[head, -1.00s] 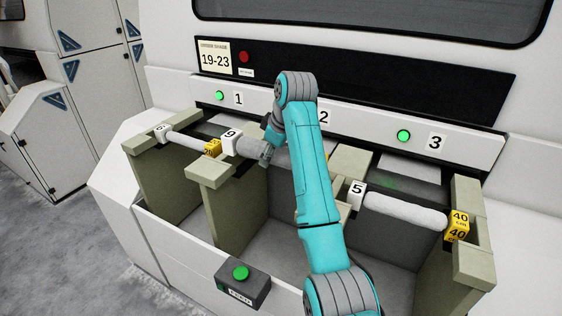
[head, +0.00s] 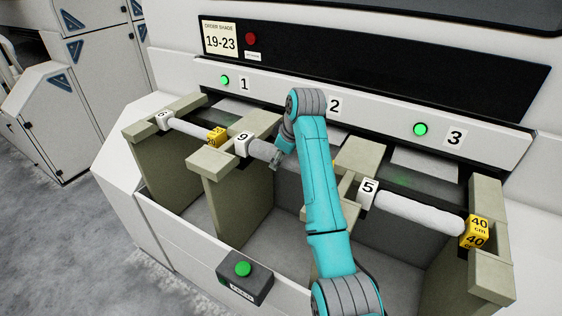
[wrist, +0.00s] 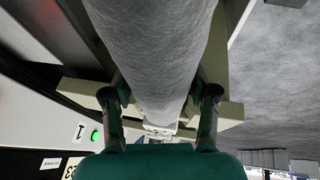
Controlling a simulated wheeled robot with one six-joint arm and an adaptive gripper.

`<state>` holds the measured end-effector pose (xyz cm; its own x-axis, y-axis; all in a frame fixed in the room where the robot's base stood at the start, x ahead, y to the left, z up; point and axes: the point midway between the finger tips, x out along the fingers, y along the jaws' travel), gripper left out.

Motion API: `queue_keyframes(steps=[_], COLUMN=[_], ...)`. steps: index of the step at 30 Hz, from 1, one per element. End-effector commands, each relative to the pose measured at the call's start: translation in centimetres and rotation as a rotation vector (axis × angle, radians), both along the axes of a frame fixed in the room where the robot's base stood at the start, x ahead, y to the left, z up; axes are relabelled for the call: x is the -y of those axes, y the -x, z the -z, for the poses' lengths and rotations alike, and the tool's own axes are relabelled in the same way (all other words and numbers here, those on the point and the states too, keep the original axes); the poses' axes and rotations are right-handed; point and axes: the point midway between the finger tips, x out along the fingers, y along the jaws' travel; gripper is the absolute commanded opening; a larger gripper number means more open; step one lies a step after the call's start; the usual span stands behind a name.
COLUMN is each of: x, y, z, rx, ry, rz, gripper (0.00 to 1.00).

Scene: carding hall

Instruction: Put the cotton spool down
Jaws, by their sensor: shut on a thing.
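The cotton spool (head: 263,151) is a grey roll with a white end block marked 9 (head: 243,143) at its left. It lies across bay 2, with the end block at the top of the divider (head: 213,163) between bays 1 and 2. I cannot tell whether it rests there. My gripper (head: 281,160) is shut on the grey roll, partly hidden by my arm. The spool's right end is hidden behind the arm. In the wrist view, the grey roll (wrist: 155,50) runs between both fingers of my gripper (wrist: 160,96), with a white end block (wrist: 159,131) beyond.
Bay 1 holds a white spool (head: 188,129) with a yellow end block. Bay 3 holds a white spool (head: 420,212) between a 5 block and a yellow 40 cm block. A green-button box (head: 244,280) sits on the front edge. An order sign (head: 220,39) reads 19-23.

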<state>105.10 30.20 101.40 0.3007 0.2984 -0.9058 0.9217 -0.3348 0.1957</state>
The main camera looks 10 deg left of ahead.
Motion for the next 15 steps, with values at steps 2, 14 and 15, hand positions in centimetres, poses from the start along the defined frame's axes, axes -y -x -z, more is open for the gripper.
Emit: queue_keyframes(steps=[2, 14, 15], x=[0.0, 0.0, 0.0], y=[0.0, 0.0, 0.0], z=[1.2, 2.1, 2.1], rx=[-0.002, 0.000, 0.000], ry=[0.000, 0.000, 0.000], rz=[-0.001, 0.000, 0.000], gripper=[0.17, 0.17, 0.66])
